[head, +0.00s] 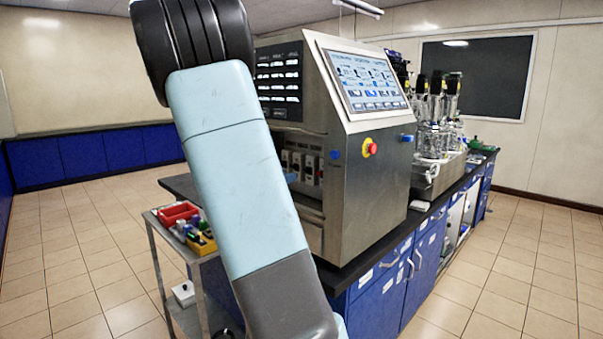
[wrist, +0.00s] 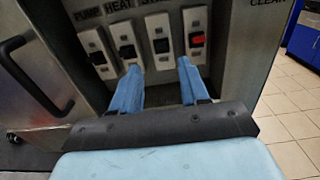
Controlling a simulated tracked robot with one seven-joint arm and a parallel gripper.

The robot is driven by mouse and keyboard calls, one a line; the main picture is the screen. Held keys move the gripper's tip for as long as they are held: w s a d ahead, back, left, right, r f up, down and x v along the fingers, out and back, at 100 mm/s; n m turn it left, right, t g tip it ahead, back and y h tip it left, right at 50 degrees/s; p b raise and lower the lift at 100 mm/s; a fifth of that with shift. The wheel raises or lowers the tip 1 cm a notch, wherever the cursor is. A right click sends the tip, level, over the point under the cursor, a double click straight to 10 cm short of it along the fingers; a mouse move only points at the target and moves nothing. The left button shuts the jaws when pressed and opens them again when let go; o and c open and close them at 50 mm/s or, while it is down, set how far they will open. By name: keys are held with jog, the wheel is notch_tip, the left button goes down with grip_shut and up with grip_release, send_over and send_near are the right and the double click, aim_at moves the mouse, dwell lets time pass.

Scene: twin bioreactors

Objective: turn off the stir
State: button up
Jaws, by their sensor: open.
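The switch panel (wrist: 222,50) fills the upper wrist view. A row of pale switch plates carries the labels PUMP, HEAT and a cut-off one starting with ST. The stir switch (wrist: 160,45) appears to be the third from the left, with a dark rocker; I cannot tell its position. My gripper (wrist: 159,68) is open and empty, its two blue fingers pointing at the panel. The fingertips lie just below and either side of the stir switch in the picture; contact cannot be told. In the head view, my gripper is hidden, and some switches (head: 297,163) show beside my arm.
A switch with a red rocker (wrist: 197,40) sits right of the stir switch, and the HEAT switch (wrist: 127,52) sits left. A black handle (wrist: 35,75) is at far left. The steel cabinet (head: 372,200) has a red button (head: 372,148). A cart (head: 160,235) stands nearby.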

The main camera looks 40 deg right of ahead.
aim_at(303, 170)
jog(key=d, duration=0.7)
jog(key=shift+w+d, duration=0.2)
jog(key=shift+w, duration=0.1)
jog(key=shift+c, duration=0.3)
